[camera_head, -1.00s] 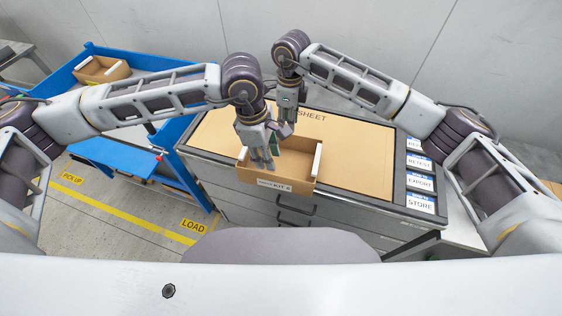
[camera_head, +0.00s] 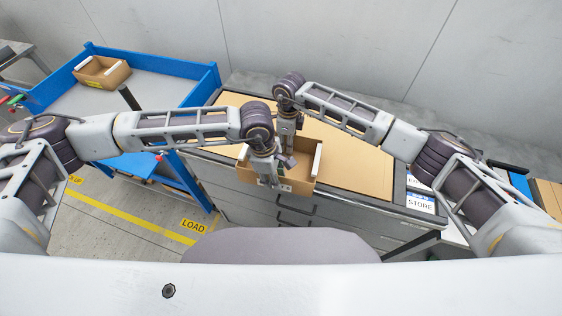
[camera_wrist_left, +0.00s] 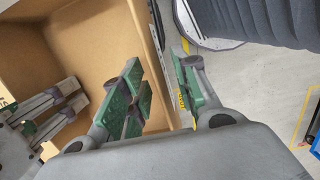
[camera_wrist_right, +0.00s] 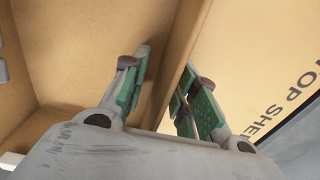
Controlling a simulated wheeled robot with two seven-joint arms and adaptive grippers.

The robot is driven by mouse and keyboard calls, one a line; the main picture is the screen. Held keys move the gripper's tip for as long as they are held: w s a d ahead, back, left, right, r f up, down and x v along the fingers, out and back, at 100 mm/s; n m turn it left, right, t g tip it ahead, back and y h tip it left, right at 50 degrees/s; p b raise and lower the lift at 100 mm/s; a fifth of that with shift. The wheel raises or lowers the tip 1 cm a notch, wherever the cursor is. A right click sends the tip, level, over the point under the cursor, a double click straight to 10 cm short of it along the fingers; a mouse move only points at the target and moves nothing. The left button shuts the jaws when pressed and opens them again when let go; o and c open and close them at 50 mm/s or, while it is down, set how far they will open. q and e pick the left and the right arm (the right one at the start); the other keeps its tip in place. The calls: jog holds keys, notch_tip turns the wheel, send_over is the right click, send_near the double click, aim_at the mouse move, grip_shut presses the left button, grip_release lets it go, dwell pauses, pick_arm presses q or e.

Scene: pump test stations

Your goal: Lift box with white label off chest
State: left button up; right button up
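The cardboard box (camera_head: 301,186) sits open-topped on the front edge of the chest (camera_head: 345,205). Its white label is hidden behind my left gripper. My left gripper (camera_head: 268,183) is at the box's near wall. In the left wrist view its open fingers (camera_wrist_left: 163,88) straddle that wall, with gaps showing. My right gripper (camera_head: 287,158) is at the far wall, partly hidden by the left wrist. In the right wrist view its fingers (camera_wrist_right: 165,90) are apart, one on each side of the wall, the inner one clear of it.
A blue-railed cart (camera_head: 165,92) stands at the left with another cardboard box (camera_head: 102,72) on it. A tan sheet (camera_head: 350,160) covers the chest top behind the box. A STORE card (camera_head: 420,203) lies at the chest's right. Grey wall is behind.

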pick_arm(q)
jog(key=shift+f, duration=0.2)
pick_arm(e)
jog(key=shift+f, duration=0.2)
pick_arm(q)
jog(key=shift+c, duration=0.4)
pick_arm(e)
jog(key=shift+c, duration=0.3)
pick_arm(q)
grip_shut()
pick_arm(e)
grip_shut()
pick_arm(q)
jog(key=shift+r, duration=0.1)
